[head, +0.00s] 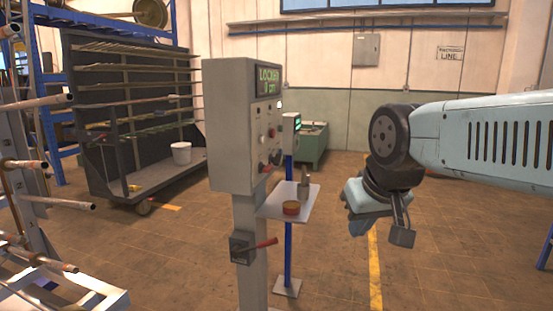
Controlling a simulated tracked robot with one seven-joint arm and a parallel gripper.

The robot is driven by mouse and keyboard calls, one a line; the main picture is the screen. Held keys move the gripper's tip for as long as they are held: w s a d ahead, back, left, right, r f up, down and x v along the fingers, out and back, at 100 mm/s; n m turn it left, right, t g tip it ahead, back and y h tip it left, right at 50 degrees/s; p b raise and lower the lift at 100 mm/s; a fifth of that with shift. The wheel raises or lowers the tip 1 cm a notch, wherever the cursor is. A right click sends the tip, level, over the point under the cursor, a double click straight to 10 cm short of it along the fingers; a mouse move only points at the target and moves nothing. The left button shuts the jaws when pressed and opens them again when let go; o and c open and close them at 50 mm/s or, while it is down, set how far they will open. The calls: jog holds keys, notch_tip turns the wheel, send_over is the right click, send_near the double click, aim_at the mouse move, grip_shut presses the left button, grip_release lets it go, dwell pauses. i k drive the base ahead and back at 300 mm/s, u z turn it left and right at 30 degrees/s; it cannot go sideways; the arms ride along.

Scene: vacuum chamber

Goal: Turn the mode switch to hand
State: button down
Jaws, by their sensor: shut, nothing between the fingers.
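A grey control box (230,125) stands on a post left of centre in the head view. Its display reads "LOCKOUT 0 rpm" in green. Its control face is seen at a steep angle, with several small knobs and buttons (268,140), some of them red. I cannot tell which one is the mode switch or where it points. A separate red-handled lever (262,243) sits lower on the post. My gripper (359,229) hangs right of the box, well apart from it, pointing down. It is shut and empty.
A small shelf (270,213) beside the post holds a red-and-yellow round item (291,208) and a grey upright object (304,186). Pipe racks stand left. Floor right of the shelf is clear.

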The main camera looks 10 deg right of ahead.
aim_at(275, 161)
jog(key=z, duration=0.05)
jog(key=i, duration=0.9)
jog(key=u, duration=0.1)
